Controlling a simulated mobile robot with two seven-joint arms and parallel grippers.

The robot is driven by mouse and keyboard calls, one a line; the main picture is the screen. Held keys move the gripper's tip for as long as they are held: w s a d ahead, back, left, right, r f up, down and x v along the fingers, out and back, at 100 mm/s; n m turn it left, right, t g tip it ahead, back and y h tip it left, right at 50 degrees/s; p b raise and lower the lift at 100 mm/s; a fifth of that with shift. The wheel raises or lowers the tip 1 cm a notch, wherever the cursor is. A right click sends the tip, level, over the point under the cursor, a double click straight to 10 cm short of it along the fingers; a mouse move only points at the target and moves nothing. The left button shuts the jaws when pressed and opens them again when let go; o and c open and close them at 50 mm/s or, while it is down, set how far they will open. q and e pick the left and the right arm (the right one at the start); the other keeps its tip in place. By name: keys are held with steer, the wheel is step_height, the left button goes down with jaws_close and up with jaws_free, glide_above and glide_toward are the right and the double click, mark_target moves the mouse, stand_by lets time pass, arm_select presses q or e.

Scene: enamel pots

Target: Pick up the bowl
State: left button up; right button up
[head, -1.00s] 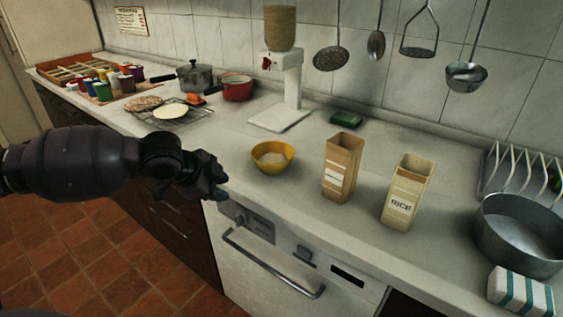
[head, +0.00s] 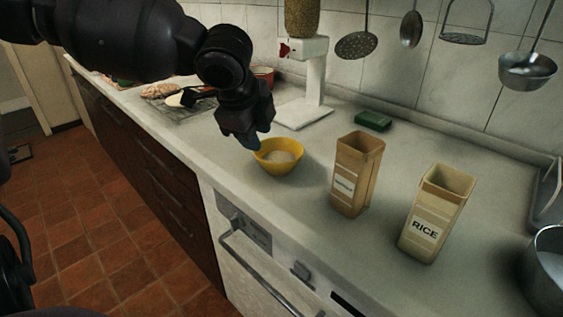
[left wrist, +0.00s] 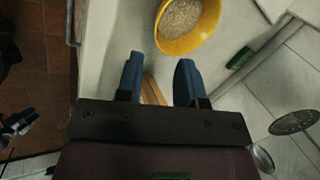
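The yellow bowl (head: 279,157) stands upright on the counter and holds pale grains. In the left wrist view the bowl (left wrist: 186,42) shows at the top, past the fingertips, with grains inside. My left gripper (head: 250,143) is above the bowl's left rim in the head view and partly covers that edge. In the left wrist view the left gripper (left wrist: 157,75) has its two blue fingers apart with nothing between them. The bowl is beyond the fingers there, not between them.
A brown carton (head: 353,180) and a rice carton (head: 431,220) stand right of the bowl. A white dispenser (head: 314,85) stands behind it, with a green sponge (head: 373,121) nearby. A metal pot (head: 547,270) is at the right edge. Utensils hang on the wall.

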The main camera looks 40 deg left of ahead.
arm_select(q)
steer(key=b, duration=0.1)
glide_above(268, 164)
steer(key=s, duration=0.2)
step_height(268, 164, down, 4)
steer(key=shift+w+d+f, duration=0.1)
steer(key=shift+f, duration=0.25)
steer(key=shift+w+f+b, duration=0.1)
steer(key=shift+f+b, duration=0.25)
steer(key=shift+b, duration=0.1)
steer(key=b+x, duration=0.1)
steer(key=x, duration=0.2)
steer(key=shift+d+f, duration=0.1)
steer(key=shift+f, duration=0.3)
steer(key=shift+w+f+b, duration=0.2)
steer(key=shift+f+b, duration=0.05)
steer(key=shift+b, duration=0.05)
steer(key=shift+r, duration=0.2)
steer(key=c, duration=0.5)
jaws_close()
arm_select(e)
steer(key=shift+w+a+f+n+t, duration=0.3)
steer(key=shift+w+a+n, duration=0.15)
steer(key=shift+w+n, duration=0.25)
